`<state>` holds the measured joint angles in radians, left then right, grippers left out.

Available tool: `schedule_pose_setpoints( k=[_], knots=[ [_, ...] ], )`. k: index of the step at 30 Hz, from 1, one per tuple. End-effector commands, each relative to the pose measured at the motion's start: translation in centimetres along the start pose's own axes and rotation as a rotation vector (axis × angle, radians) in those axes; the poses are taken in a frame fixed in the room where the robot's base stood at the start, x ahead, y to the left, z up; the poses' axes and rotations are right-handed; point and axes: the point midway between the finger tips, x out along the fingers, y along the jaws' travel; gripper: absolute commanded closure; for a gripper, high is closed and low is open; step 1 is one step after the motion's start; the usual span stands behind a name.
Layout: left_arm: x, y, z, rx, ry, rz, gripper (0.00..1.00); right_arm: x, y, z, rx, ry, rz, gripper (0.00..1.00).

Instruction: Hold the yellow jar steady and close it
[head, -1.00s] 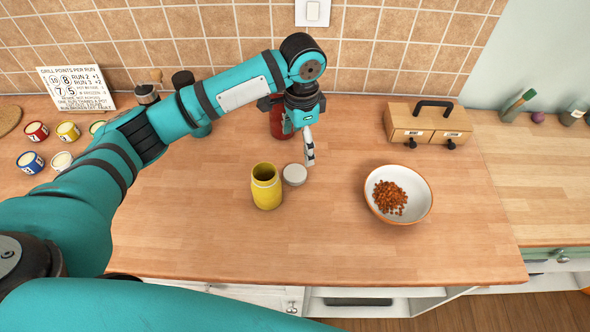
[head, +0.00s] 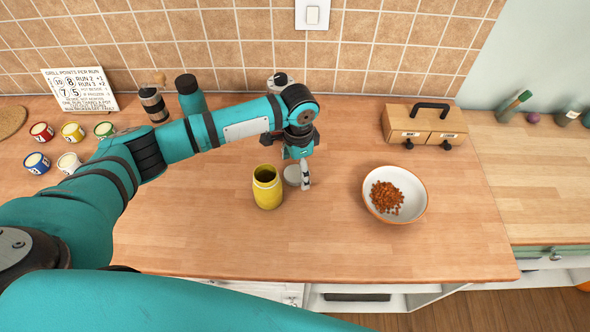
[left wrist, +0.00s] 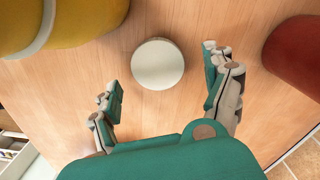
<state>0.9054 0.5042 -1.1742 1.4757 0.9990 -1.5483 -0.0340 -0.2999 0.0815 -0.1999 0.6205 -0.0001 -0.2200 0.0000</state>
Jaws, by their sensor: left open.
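The yellow jar (head: 267,190) stands upright and open-topped on the wooden counter; part of its side shows in the left wrist view (left wrist: 85,18). A pale round lid (head: 291,175) lies flat on the counter just right of the jar, partly hidden by my gripper. My left gripper (head: 304,174) is open and points down at the lid. In the left wrist view the lid (left wrist: 158,64) lies between the spread fingers, apart from both. I cannot tell how high the fingertips are above the counter. My right gripper is not in view.
A bowl of brown pieces (head: 394,197) stands to the right, a wooden drawer box (head: 425,127) behind it. Several small paint pots (head: 72,132) and a teal bottle (head: 190,97) are at the left. A red object (left wrist: 297,58) stands near the gripper. The front counter is clear.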

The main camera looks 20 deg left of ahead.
Motion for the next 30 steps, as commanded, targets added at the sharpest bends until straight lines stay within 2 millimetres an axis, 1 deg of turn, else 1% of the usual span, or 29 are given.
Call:
schedule_pose_setpoints(
  k=[1,4,13,14,24,30],
  knots=[
    [0.49,0.10,0.04,0.001,-0.003,0.002,0.16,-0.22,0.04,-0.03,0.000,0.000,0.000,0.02],
    [1.03,0.06,0.00,0.001,0.000,0.000,0.16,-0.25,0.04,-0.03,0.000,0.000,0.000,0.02],
    [1.10,0.05,-0.01,0.001,0.000,0.000,0.16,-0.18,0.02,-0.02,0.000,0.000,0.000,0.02],
    [1.09,0.05,-0.01,0.001,0.000,0.000,0.17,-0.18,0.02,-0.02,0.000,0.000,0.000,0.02],
    [1.07,0.04,0.00,0.001,0.000,0.000,0.61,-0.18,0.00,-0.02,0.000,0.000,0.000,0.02],
    [1.06,0.04,0.00,0.001,0.000,-0.001,0.62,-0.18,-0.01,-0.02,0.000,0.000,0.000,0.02]
  ],
)
